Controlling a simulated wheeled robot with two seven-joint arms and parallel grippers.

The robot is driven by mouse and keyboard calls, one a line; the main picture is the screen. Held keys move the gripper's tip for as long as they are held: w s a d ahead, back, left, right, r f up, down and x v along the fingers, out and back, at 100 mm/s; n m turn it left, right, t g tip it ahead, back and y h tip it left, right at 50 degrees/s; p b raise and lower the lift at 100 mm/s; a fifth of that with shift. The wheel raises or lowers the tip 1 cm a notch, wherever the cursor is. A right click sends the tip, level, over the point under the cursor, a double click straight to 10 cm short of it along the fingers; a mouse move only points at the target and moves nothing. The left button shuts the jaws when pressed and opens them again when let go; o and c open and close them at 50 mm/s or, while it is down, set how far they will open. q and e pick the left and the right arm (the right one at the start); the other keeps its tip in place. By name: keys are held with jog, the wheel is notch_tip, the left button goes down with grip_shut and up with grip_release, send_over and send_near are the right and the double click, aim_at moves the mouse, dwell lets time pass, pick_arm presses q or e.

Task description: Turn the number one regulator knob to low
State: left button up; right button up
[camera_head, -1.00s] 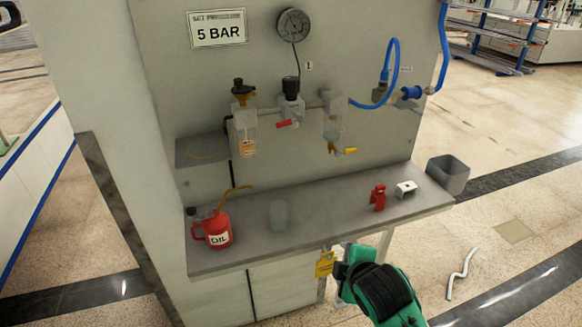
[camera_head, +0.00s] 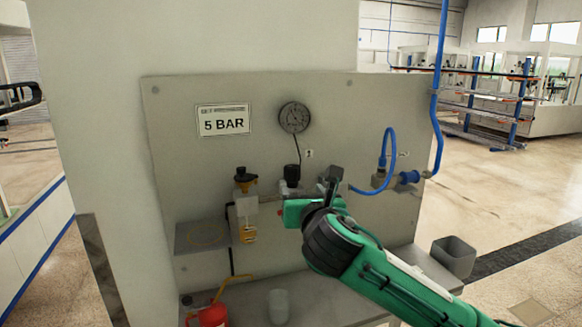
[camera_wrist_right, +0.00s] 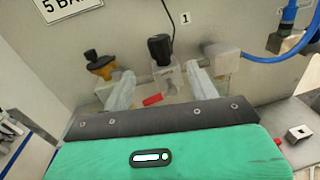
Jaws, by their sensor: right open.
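The regulator knob (camera_head: 291,172) is a black cap on a clear-bodied unit at the middle of the grey panel, near a small label "1" (camera_head: 309,154). In the right wrist view the black knob (camera_wrist_right: 160,48) stands upright, beyond and between the two pale fingers. My right gripper (camera_head: 303,203) is in front of the panel, just below and right of the knob in the head view. Its jaws (camera_wrist_right: 161,86) are open, with no visible contact with the knob. The gripper hides the regulator's lower part in the head view. My left gripper is not seen.
A pressure gauge (camera_head: 295,117) and a "5 BAR" sign (camera_head: 223,120) are above. A black-and-yellow-topped unit (camera_head: 245,180) is left of the regulator; a blue hose (camera_head: 385,150) is right. A red oil can (camera_head: 212,316) and a cup (camera_head: 278,306) stand on the shelf below.

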aim_at(291, 165)
jog(key=shift+n, duration=0.3)
jog(key=w+p, duration=0.1)
jog(key=w, duration=0.3)
jog(key=w+a+p, duration=0.1)
jog(key=w, duration=0.4)
jog(key=w+a+r+p, duration=0.1)
jog(key=w, duration=0.3)
jog(key=shift+w+a, duration=0.25)
jog(key=shift+w, duration=0.15)
jog(key=shift+c, duration=0.2)
jog(key=c, duration=0.9)
jog(key=shift+p, duration=0.35)
jog(key=shift+c, duration=0.2)
